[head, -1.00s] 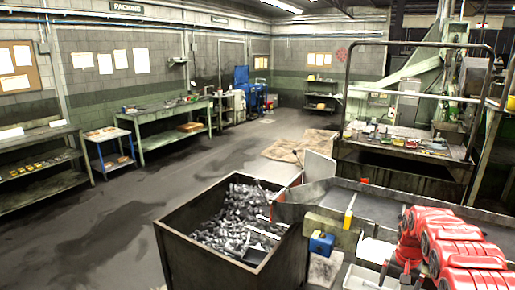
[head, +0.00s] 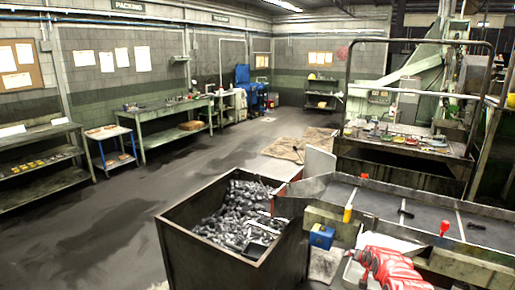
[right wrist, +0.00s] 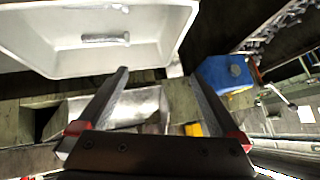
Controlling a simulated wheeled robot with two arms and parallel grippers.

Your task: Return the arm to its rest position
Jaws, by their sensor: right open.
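My right arm (head: 393,268), red, shows at the bottom right of the head view; its gripper is hard to make out there. In the right wrist view my right gripper (right wrist: 159,75) is open, with nothing between its two dark fingers. Part of the white bin also shows at the bottom of the head view (head: 353,275). My left gripper is in neither current view.
A dark metal crate (head: 215,262) full of metal parts stands in the middle. A divided metal trough (head: 380,204) is at right, with a few small parts on it. A blue box (head: 322,237) is fixed beside it. Open floor (head: 105,235) lies left.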

